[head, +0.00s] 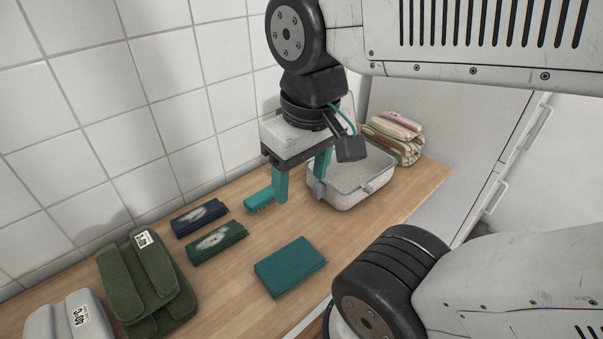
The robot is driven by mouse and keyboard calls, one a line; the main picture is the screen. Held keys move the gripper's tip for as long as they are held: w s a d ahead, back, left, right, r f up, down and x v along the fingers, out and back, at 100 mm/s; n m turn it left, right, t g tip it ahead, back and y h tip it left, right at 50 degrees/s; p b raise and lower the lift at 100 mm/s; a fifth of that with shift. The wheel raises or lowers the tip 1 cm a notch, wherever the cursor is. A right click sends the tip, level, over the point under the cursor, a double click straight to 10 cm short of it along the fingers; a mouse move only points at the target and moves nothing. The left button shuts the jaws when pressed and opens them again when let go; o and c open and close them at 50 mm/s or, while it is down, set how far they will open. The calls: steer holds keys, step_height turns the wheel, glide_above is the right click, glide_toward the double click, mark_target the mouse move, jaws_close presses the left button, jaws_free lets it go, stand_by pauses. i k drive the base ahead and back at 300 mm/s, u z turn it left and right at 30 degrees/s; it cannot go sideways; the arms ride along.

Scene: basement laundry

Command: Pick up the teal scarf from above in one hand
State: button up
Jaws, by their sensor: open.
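The teal scarf (257,202) appears to be the small folded teal cloth with a fringed edge, lying on the wooden counter. My gripper (302,190) points down above the counter, open and empty, its two teal fingers apart. The left finger stands in front of the scarf's right end and hides part of it. I cannot tell whether the finger touches it. A larger flat folded teal cloth (290,267), with no fringe showing, lies nearer the front edge.
A navy rolled cloth (200,217) and a green one (217,242) lie left of the scarf. Tagged green (140,280) and grey (70,318) cloths lie front left. A tiled wall backs the counter.

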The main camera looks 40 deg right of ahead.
mark_target(281, 270)
steer(key=k, duration=0.5)
steer(key=z, duration=2.25)
steer(key=k, duration=0.8)
steer(key=u, duration=1.15)
steer(key=i, duration=0.5)
steer(key=z, duration=0.05)
